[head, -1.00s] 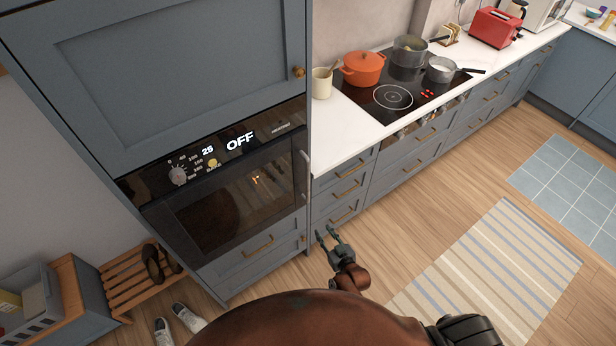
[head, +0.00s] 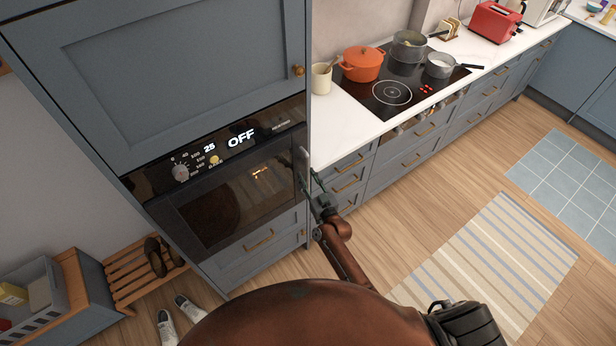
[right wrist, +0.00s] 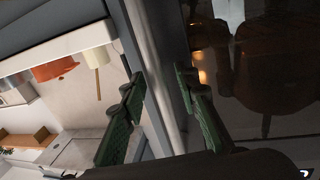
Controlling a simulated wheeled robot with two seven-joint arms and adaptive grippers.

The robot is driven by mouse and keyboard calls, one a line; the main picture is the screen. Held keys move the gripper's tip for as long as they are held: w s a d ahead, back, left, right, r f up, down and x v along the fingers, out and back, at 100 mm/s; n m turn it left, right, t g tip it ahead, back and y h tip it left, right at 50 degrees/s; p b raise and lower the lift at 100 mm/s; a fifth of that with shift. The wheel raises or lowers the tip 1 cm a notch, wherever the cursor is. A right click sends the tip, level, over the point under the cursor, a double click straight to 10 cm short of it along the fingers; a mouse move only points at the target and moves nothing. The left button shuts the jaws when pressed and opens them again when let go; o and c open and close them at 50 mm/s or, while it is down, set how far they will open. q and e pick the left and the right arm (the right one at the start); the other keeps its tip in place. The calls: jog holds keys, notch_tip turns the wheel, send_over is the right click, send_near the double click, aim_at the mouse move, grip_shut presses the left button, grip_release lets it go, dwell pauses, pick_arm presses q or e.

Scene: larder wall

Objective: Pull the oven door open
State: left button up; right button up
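The oven (head: 205,215) is built into a tall blue-grey cabinet at the left of the head view. Its dark glass door (head: 225,205) looks closed, and its display reads OFF and 25. The upright bar handle (head: 302,165) runs along the door's right edge. My right gripper (head: 312,184) is at the lower part of this handle. In the right wrist view, the handle (right wrist: 150,50) passes between the two spread green fingers (right wrist: 163,90) of my right gripper; firm contact cannot be made out. My left gripper is not in view.
Blue-grey drawers (head: 345,185) stand right of the oven, under a white counter (head: 340,130) with a hob (head: 400,92) and pots. A slatted wooden bench (head: 140,275) and shoes (head: 178,315) are at lower left. Wooden floor and a striped rug (head: 500,265) lie at right.

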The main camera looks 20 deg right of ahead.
jog(key=shift+c, duration=0.6)
jog(key=shift+w, duration=0.1)
grip_shut()
